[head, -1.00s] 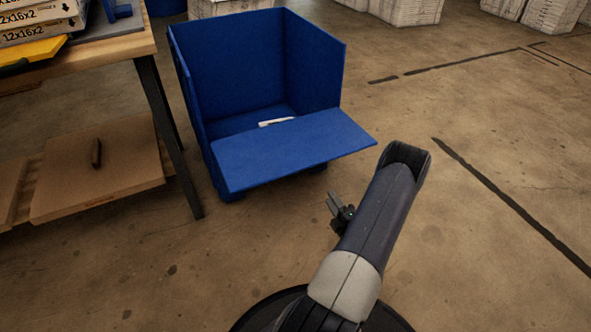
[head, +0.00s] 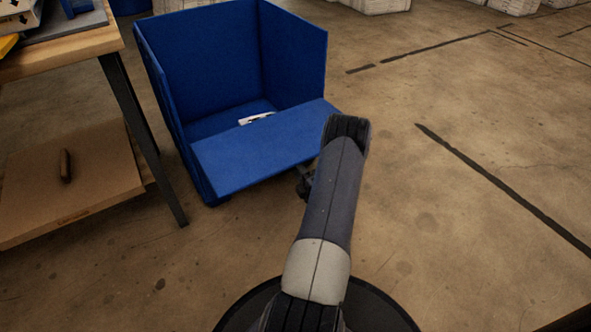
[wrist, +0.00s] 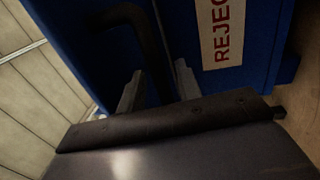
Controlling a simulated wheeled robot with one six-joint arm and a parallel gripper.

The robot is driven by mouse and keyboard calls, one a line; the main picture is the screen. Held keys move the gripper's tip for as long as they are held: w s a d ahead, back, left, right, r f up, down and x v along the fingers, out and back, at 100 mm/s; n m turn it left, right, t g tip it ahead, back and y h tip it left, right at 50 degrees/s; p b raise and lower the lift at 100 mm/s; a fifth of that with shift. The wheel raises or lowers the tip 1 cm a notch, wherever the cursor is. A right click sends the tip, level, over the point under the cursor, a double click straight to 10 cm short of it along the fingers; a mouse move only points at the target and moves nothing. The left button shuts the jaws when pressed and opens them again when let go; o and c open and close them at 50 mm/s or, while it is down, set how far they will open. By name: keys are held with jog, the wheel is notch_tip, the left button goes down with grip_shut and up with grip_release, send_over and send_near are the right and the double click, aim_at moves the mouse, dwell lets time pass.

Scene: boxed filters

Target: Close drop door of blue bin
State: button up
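The blue bin (head: 292,50) stands open at the top, left of centre in the head view. Its drop door (head: 255,153) hangs out at the front like a sloping shelf, lowered. My gripper (head: 304,184) is at the door's front right edge, low and partly hidden by the door and my arm. A dark curved bar (wrist: 143,32), like a handle, crosses in front of the panel. I cannot tell whether the fingers touch it.
A white label reading "REJEC" (wrist: 221,32) is on the blue panel. A small white item (head: 257,118) lies inside the bin. A wooden table (head: 85,45) with a dark leg (head: 145,140) stands close on the left. The floor to the right is clear.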

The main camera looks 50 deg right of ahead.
jog(key=shift+w+d+r, duration=0.1)
jog(key=shift+w+d, duration=0.05)
jog(key=shift+w, duration=0.4)
grip_shut()
